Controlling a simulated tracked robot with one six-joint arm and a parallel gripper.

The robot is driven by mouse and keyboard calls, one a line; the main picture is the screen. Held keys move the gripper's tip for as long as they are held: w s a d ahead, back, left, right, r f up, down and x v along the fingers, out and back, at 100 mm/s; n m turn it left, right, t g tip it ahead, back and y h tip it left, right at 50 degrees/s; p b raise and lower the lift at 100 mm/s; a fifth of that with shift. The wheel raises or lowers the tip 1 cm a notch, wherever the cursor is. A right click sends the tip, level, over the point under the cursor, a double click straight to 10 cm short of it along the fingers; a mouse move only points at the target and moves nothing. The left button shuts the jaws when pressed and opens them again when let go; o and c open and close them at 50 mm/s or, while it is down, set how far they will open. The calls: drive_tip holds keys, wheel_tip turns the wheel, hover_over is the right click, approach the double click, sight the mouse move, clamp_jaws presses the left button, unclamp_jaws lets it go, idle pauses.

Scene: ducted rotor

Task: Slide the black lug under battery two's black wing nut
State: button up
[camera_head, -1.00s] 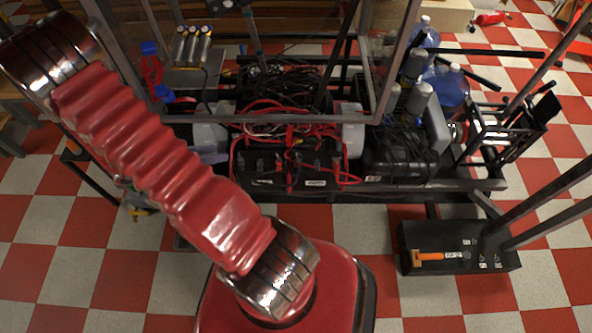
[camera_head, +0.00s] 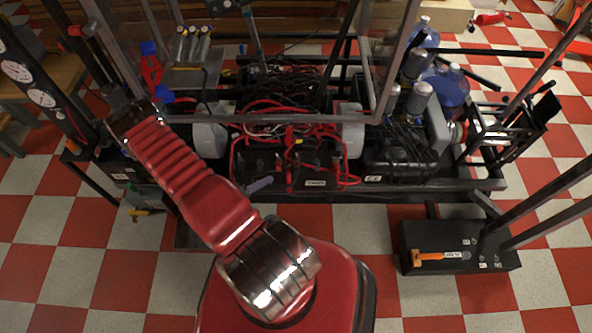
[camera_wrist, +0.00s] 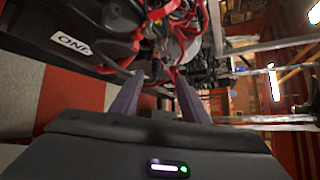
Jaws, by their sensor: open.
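Two black batteries sit side by side in the middle of the chassis in the head view. The right battery (camera_head: 316,168) has a white label too small to read. The left battery (camera_head: 258,160) is partly hidden by a grey finger of my gripper (camera_head: 260,186) at its front. In the wrist view, my gripper (camera_wrist: 158,85) is open, with two grey fingers apart and nothing clearly held between them. A black battery labelled ONE (camera_wrist: 74,44) lies to its upper left there. Red cables (camera_wrist: 183,42) hang beyond the fingertips. I cannot make out the black lug or black wing nut.
A metal frame bar (camera_head: 290,118) crosses above the batteries, with red and black cables (camera_head: 283,104) tangled behind. A black box (camera_head: 400,155) stands right of them. A low black stand (camera_head: 455,255) is at front right.

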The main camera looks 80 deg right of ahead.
drive_tip(key=shift+s+a+f+n, duration=0.1)
drive_tip(key=shift+s+f+n, duration=0.15)
drive_tip(key=shift+s+f, duration=0.25)
drive_tip(key=shift+s+a+f+n, duration=0.1)
drive_tip(key=shift+s+f+n, duration=0.2)
drive_tip(key=shift+f, duration=0.3)
drive_tip(key=shift+d, duration=0.1)
approach(296, 169)
drive_tip(key=shift+s+d+f, duration=0.25)
drive_tip(key=shift+f, duration=0.25)
drive_tip(key=shift+s+d+f, duration=0.2)
drive_tip(key=shift+s+f, duration=0.1)
drive_tip(key=shift+f, duration=0.25)
drive_tip(key=shift+s, duration=0.1)
drive_tip(key=x, duration=0.5)
drive_tip(key=shift+c, duration=0.3)
clamp_jaws()
